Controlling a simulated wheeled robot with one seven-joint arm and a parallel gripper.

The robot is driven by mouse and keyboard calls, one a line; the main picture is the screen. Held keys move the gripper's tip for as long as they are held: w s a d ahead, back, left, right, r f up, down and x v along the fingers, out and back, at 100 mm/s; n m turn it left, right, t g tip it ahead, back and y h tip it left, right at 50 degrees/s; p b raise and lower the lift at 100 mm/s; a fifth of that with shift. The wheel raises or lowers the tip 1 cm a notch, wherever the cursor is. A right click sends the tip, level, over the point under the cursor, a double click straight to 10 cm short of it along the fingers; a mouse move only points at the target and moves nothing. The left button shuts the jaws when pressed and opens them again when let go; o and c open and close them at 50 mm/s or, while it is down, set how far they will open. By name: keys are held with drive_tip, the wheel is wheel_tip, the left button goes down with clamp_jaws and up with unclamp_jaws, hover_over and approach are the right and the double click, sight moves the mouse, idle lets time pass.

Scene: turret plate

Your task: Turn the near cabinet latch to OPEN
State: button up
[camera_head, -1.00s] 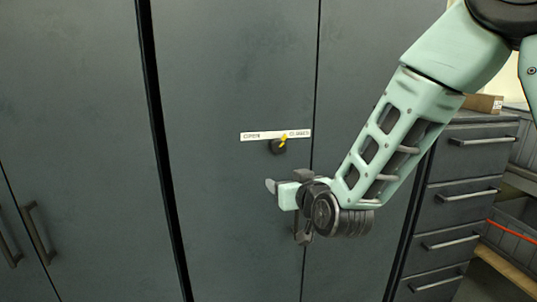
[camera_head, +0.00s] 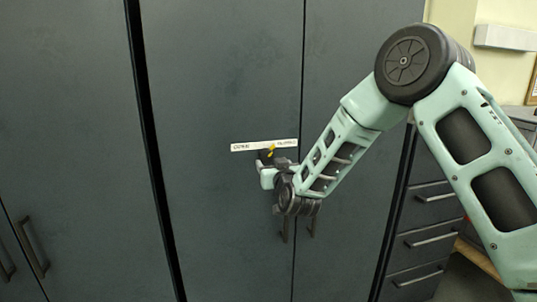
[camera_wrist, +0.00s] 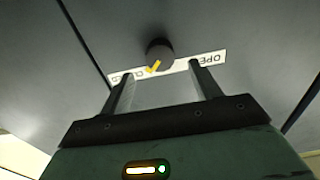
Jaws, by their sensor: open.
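The latch is a dark round knob with a yellow pointer (camera_wrist: 158,52) on the grey cabinet door. In the head view the latch (camera_head: 266,155) is partly hidden by my gripper. A white label strip (camera_head: 243,147) with OPEN at its left end and CLOSED at its right sits just above the knob. The pointer leans up and right, toward the CLOSED end. My gripper (camera_wrist: 162,87) is open, and its two fingers point at the door. In the wrist view the knob lies ahead, between the finger lines and beyond the tips. I see no contact with it.
A tall grey cabinet door (camera_head: 215,225) fills the middle, with a dark seam right of the latch. Vertical handles (camera_head: 312,225) are below my gripper, and another handle (camera_head: 32,248) is at far left. A drawer unit (camera_head: 425,240) stands at right.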

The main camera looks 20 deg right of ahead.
sight(268, 157)
drive_tip(key=shift+w+p, duration=0.55)
drive_tip(key=shift+w, duration=2)
drive_tip(key=c, duration=1)
